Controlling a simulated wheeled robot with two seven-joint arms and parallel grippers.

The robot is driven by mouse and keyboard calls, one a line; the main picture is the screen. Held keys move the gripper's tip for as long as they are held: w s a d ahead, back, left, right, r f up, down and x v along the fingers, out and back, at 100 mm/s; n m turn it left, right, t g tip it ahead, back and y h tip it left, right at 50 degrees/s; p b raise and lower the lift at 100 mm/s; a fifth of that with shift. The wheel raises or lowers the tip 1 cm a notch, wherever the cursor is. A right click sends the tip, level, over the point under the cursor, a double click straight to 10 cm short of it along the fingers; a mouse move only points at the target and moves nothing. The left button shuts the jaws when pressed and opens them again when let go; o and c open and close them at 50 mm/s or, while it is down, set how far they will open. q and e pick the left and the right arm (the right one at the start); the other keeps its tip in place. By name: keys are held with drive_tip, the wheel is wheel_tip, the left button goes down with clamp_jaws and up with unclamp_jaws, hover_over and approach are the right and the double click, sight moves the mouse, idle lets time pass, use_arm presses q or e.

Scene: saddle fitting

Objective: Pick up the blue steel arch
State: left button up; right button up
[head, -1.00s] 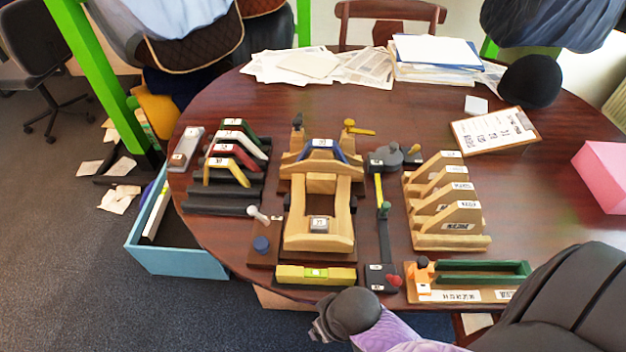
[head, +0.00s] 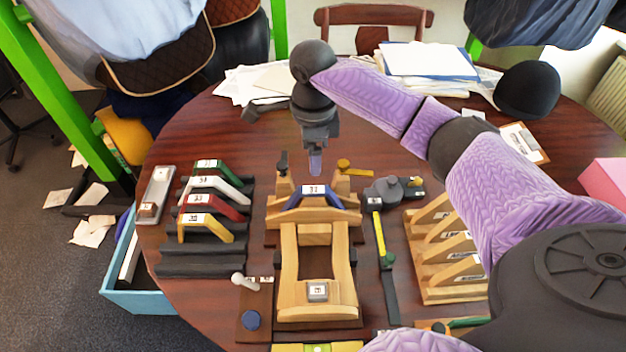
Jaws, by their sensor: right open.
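The blue steel arch (head: 313,197) sits across the far part of the wooden saddle frame (head: 286,280) in the middle of the table, with a white label on its top. My right gripper (head: 315,162) hangs pointing down just above and behind the arch, apart from it as far as I can tell. It is open and empty; its fingers show almost edge-on. My left gripper is not in view.
A dark rack (head: 205,250) at left holds green, white, red and yellow arches. A yellow clamp (head: 347,168) and a dark peg (head: 282,165) stand beside the arch. A wooden slotted stand (head: 440,292) is at right, partly under my right arm. Papers lie at the back.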

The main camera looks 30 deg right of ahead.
sight(314, 189)
drive_tip(key=shift+m, duration=0.5)
wheel_tip(314, 189, down, 8)
drive_tip(key=b, duration=0.4)
drive_tip(key=shift+s+f, duration=0.15)
drive_tip(key=shift+f, duration=0.05)
drive_tip(key=shift+f+b, duration=0.35)
drive_tip(key=shift+c, duration=0.3)
drive_tip(key=c, duration=1)
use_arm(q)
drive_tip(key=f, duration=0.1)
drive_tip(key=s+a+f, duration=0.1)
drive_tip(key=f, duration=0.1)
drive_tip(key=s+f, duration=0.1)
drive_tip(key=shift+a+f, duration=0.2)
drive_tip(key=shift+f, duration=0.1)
use_arm(e)
clamp_jaws()
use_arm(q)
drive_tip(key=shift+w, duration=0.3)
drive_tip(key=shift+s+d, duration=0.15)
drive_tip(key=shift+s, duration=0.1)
